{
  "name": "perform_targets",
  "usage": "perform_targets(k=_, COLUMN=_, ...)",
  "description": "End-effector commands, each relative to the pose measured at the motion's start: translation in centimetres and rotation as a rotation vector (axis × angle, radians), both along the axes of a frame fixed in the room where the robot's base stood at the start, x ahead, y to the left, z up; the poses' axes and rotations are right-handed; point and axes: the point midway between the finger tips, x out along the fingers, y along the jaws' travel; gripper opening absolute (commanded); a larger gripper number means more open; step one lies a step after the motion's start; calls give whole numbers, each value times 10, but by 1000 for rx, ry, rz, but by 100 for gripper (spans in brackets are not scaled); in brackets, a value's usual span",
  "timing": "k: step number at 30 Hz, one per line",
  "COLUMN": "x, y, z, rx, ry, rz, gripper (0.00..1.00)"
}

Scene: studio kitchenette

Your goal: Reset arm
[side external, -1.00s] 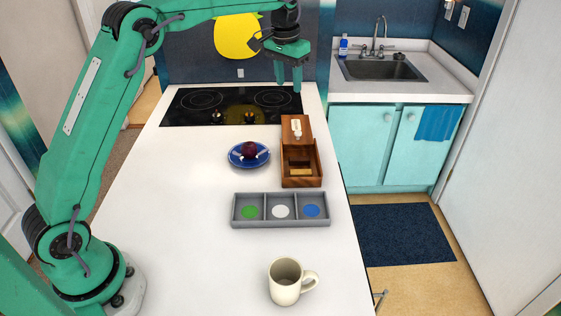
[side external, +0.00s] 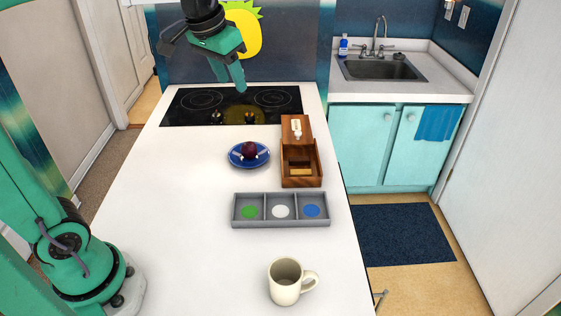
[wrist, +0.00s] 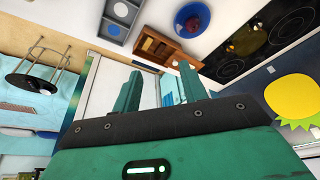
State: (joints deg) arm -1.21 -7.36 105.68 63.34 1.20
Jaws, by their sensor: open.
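My gripper (side external: 238,86) hangs in the air in front of the cooktop's far side in the side external view, pointing down. Its two green fingers also show in the wrist view (wrist: 159,92), apart with nothing between them. It is open and touches none of the objects on the counter. Much of my arm between base and wrist is out of the side external view.
The white counter (side external: 180,210) holds a black cooktop (side external: 185,107), a blue plate (side external: 234,162) with a dark red fruit (side external: 250,149), a wooden box (side external: 302,182), a grey three-compartment tray (side external: 280,224) and a cream mug (side external: 284,288). The counter's left side is clear.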

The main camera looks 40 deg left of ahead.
Motion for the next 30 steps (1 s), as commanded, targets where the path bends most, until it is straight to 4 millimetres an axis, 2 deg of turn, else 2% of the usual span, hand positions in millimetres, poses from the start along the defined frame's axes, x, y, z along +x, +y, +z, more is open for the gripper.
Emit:
perform_targets(k=1, x=-12, y=-1, z=0, rx=0, ry=-13, rz=0, gripper=43)
perform_targets(k=8, x=-62, y=-4, z=-10, rx=-1, ry=-61, rz=-1, gripper=43)
perform_targets(k=18, x=-130, y=-7, z=-42, rx=-4, ry=-131, rz=-2, gripper=43)
perform_targets(k=24, x=-156, y=-8, z=-62, rx=-6, ry=-160, rz=-2, gripper=43)
perform_targets(k=30, x=-165, y=-8, z=-70, rx=-7, ry=-172, rz=-2, gripper=43)
